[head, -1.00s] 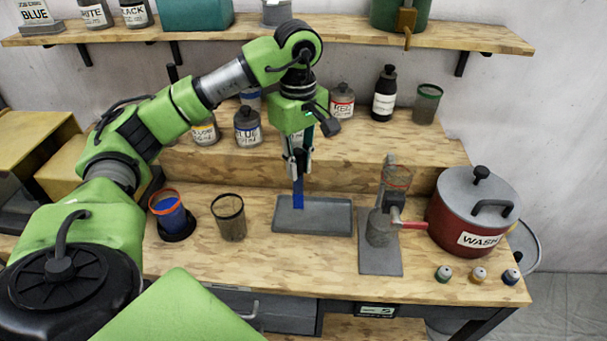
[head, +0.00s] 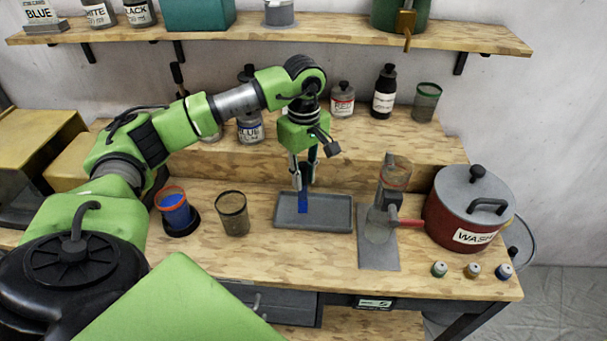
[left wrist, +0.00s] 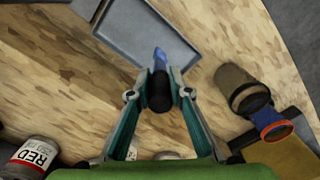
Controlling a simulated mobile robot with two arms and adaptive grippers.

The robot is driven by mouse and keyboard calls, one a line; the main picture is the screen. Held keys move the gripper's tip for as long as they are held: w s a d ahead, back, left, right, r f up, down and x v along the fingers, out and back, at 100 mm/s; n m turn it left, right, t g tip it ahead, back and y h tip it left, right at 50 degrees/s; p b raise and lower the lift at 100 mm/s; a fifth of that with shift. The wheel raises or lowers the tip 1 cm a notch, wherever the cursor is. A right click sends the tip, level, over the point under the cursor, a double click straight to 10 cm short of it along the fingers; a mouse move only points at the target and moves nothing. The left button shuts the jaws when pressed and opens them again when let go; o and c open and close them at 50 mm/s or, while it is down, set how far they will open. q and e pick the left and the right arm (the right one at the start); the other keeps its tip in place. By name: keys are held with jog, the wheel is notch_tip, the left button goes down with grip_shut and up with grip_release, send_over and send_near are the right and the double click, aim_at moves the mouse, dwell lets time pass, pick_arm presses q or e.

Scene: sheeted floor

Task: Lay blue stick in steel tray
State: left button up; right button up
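My left gripper (head: 303,177) points down over the left part of the steel tray (head: 335,221). It is shut on the blue stick (head: 303,204), which hangs roughly upright below the fingers. The stick's lower end is at or just above the tray floor; I cannot tell whether it touches. In the left wrist view the blue stick (left wrist: 160,58) shows past the fingertips, with a dark round part between the fingers, and the tray (left wrist: 150,32) lies beyond. My right gripper is not in view.
A brown cup (head: 232,213) and a blue cup with an orange rim (head: 174,209) stand left of the tray. A press-like stand (head: 380,240) is close on its right, then the red WASH pot (head: 462,215). Bottles stand on the raised step behind.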

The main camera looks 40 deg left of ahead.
pick_arm(q)
jog(key=shift+o, duration=1)
jog(key=shift+r, duration=0.1)
notch_tip(320, 180, up, 11)
jog(key=shift+f+b, duration=0.2)
jog(key=shift+b, duration=1)
jog(key=shift+r, duration=0.8)
